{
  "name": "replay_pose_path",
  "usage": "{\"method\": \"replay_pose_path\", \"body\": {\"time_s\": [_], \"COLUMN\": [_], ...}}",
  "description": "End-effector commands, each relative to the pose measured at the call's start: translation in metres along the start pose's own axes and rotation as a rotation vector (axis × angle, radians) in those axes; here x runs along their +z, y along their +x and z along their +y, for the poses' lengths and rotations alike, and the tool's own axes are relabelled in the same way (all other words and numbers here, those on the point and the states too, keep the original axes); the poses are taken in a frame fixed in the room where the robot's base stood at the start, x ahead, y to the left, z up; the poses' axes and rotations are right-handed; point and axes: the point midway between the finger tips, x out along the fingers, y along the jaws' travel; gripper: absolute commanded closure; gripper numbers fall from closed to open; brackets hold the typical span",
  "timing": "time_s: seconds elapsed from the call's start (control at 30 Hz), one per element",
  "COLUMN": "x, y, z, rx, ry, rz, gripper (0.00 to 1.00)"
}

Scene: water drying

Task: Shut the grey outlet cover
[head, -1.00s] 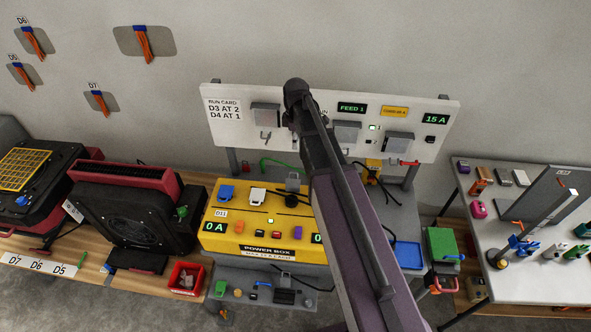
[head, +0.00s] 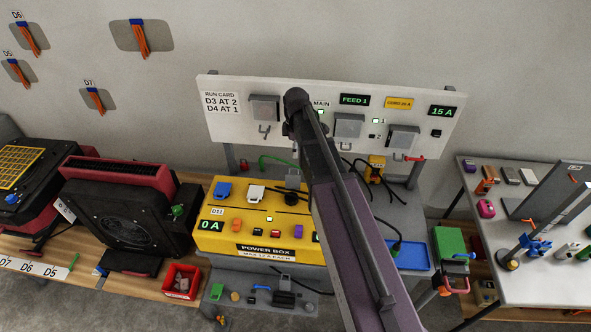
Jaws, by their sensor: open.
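The yellow power box (head: 206,242) stands on the bench in the middle of the head view, with "POWER BOX" on its front. A grey outlet cover (head: 292,177) stands up at the back right of its top, close beside my arm in the picture. A blue cover (head: 222,191) and a white cover (head: 256,192) are in the same row to its left. My arm crosses in front of the box and hides its right part. My gripper does not show, so its place relative to the grey cover cannot be told.
A white panel (head: 222,128) with several grey flaps stands behind the box. A black fan unit (head: 123,220) is on the left, with a red bin (head: 181,282) in front. A blue tray (head: 412,257) and a green box (head: 449,243) are on the right, before a white table (head: 535,284).

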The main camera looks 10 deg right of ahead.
Motion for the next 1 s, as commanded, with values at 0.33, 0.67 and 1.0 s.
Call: {"method": "replay_pose_path", "body": {"time_s": [0.33, 0.67, 1.0], "x": [0.000, 0.000, 0.000], "y": [0.031, 0.056, 0.070], "z": [0.000, 0.000, 0.000], "rx": [0.000, 0.000, 0.000], "ry": [0.000, 0.000, 0.000], "rz": [0.000, 0.000, 0.000], "gripper": [0.55, 0.55, 0.55]}}
